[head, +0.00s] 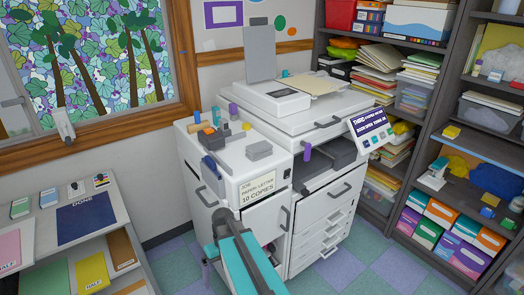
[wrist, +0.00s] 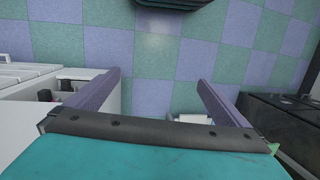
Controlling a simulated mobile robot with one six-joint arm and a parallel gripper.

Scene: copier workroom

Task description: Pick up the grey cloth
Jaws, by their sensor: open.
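A small flat-topped grey piece (head: 259,150) lies on the white top of the copier's left side unit (head: 240,162). It may be the grey cloth, folded, but its material is too small to tell. My gripper (wrist: 160,78) is open in the wrist view, its two purple fingers spread wide with only floor between their tips. No cloth shows in the wrist view.
The copier (head: 315,115) stands right, with an open front and a tilted screen (head: 371,125). A sorting table (head: 70,185) is at left, full shelves (head: 455,150) at right. Tiled floor (wrist: 160,45) is clear below.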

